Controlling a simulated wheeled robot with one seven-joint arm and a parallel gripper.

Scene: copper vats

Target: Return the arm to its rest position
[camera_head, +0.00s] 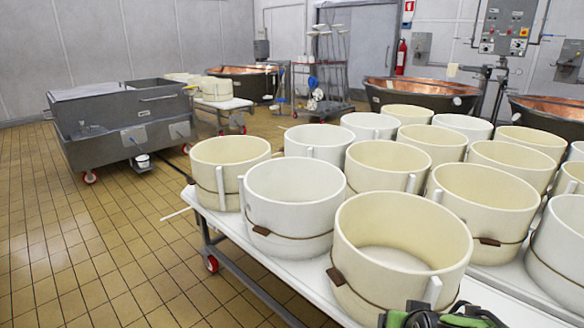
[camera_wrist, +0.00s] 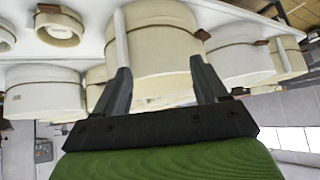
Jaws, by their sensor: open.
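My gripper (camera_wrist: 162,75) is open in the wrist view, with its two dark fingers spread and nothing held between them. The wrist view is upside down. A large cream mould (camera_wrist: 160,45) shows beyond and between the fingers; whether they touch it I cannot tell. In the head view a green and black part of my arm (camera_head: 440,316) shows at the bottom edge, in front of the nearest cream mould (camera_head: 400,245). The fingers are not visible there.
Several white and cream moulds, such as a white one (camera_head: 293,205), crowd the white table (camera_head: 480,295). Tiled floor (camera_head: 90,240) lies open to the left. A grey wheeled tank (camera_head: 120,120) stands at back left, copper vats (camera_head: 420,95) behind the table.

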